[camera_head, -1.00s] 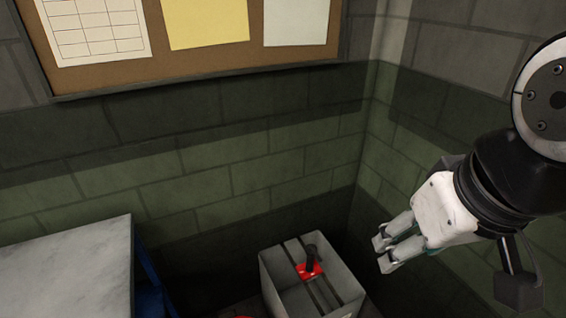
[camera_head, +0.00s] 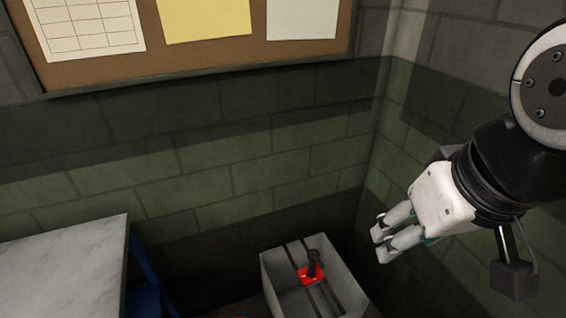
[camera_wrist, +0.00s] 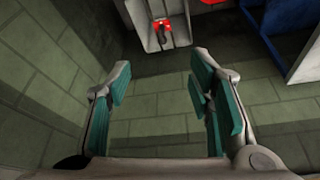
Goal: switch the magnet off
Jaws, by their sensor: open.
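A pale table top (camera_head: 62,268) with blue supports (camera_head: 148,285) is at the lower left. Green brick walls (camera_head: 200,170) meet in a corner behind the box. A cork board (camera_head: 225,55) hangs on the back wall. In the wrist view a blue frame (camera_wrist: 285,35) is at upper right.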

